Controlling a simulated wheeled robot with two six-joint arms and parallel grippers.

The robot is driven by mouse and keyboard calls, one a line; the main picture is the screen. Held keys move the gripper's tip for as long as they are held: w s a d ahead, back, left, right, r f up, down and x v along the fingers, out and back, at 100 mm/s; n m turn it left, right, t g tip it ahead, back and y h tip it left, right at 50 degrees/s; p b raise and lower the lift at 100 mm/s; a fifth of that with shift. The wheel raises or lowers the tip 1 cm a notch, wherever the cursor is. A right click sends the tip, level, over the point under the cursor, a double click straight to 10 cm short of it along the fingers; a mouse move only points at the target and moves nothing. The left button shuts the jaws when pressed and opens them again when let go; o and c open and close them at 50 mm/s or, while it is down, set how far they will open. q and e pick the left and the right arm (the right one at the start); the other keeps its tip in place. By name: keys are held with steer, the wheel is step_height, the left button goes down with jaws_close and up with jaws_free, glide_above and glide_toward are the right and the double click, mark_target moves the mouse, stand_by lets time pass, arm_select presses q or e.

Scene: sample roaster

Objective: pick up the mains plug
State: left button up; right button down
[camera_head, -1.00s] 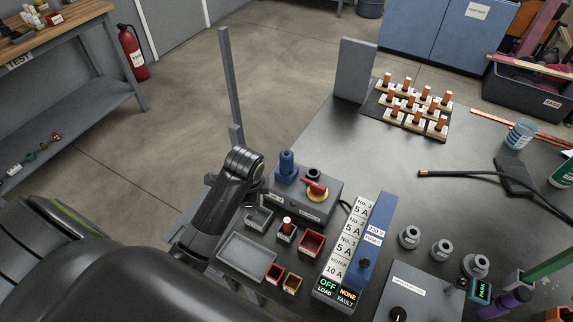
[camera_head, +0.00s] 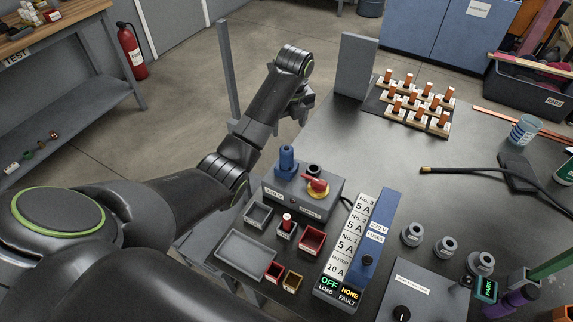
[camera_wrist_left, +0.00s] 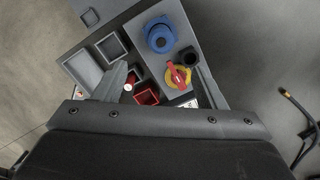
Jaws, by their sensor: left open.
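A blue round plug-like connector (camera_head: 287,161) stands upright on the grey 230 V box (camera_head: 318,203). I take it for the mains plug, though no label on it is readable. In the left wrist view the blue connector (camera_wrist_left: 160,36) is seen from above, beyond and between the fingertips. My left gripper (camera_head: 302,112) is beyond the box, above the table's far left edge, apart from the connector. My right gripper is not in view.
The box carries a red-and-yellow rotary switch (camera_head: 317,188) and a black socket. Small trays (camera_head: 246,254) lie in front, and a fuse panel (camera_head: 374,235) stands to the right. A grey upright plate (camera_head: 356,66) and a post (camera_head: 228,70) stand near the gripper.

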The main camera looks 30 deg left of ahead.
arm_select(q)
steer(key=b, duration=0.5)
glide_above(286, 155)
steer(key=w, duration=0.1)
step_height(286, 155, down, 5)
steer(key=shift+w+f, duration=0.1)
steer(key=shift+w, duration=0.05)
steer(key=f, duration=0.3)
steer(key=shift+w+a+f+p, duration=0.15)
steer(key=shift+a+f+p, duration=0.05)
steer(key=shift+p, duration=0.2)
steer(key=shift+w+a+f+p, duration=0.15)
steer(key=shift+f, duration=1.4)
steer(key=shift+w+a+f+p, duration=0.1)
steer(key=shift+a+f+p, duration=0.05)
steer(key=shift+f, duration=1.4)
steer(key=c, duration=1.2)
